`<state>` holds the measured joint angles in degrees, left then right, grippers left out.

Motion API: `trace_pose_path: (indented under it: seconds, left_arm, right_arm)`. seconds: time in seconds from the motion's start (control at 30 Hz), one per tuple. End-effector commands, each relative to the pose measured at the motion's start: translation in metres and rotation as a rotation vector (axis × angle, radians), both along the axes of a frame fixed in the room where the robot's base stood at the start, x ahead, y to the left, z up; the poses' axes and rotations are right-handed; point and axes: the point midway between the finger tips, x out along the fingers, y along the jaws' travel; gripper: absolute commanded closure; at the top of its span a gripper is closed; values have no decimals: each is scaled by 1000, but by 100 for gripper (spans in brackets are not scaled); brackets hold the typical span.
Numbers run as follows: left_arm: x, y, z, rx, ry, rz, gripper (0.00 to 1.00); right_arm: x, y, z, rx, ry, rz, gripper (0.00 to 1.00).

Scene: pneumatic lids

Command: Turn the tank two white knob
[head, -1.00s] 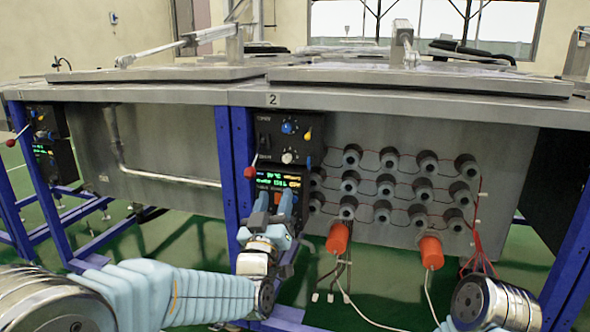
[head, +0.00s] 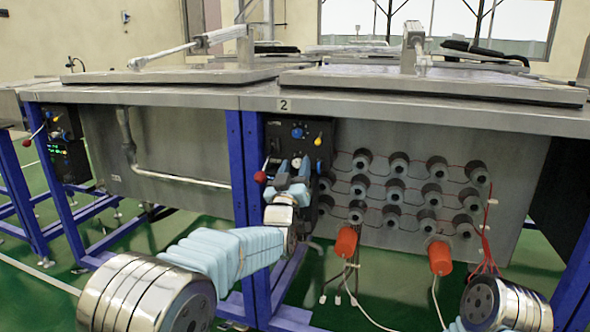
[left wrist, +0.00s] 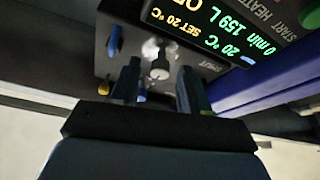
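The tank two control box (head: 316,138) hangs under the table edge below the label "2". Its white knob (head: 296,161) shows small between my left fingertips in the head view. In the left wrist view the white knob (left wrist: 160,66) stands out from the dark panel. My left gripper (head: 291,171) is open in front of the box; in the left wrist view its two fingers (left wrist: 158,80) lie on either side of the knob, with gaps visible. I cannot tell how deep the fingers reach. My right gripper is out of view; only part of my right arm shows.
A blue knob (head: 297,132) and a yellow knob (head: 319,139) sit above the white one. A red-ended lever (head: 260,177) is left of it. The lit display (left wrist: 215,35) is close by. Blue legs (head: 238,165) and orange plugs (head: 346,242) flank the space.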

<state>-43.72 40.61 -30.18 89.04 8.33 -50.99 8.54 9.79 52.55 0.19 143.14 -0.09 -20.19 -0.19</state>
Motion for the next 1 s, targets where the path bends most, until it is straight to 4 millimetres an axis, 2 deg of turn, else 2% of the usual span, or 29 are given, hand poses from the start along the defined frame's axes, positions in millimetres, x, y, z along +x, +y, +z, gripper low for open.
trace_pose_path:
  seconds: [0.03,0.2,0.3,0.67,1.0]
  left_arm:
    - [0,0,0,0,0,0,63]
    - [0,0,0,0,0,0,89]
    - [0,0,0,0,0,0,100]
    - [0,0,-2,-49,15,0,100]
    - [-1,-1,-2,-277,89,-1,100]
  right_arm:
    - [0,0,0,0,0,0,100]
    - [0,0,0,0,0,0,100]
    - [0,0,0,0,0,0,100]
    - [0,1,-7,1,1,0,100]
    - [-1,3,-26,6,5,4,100]
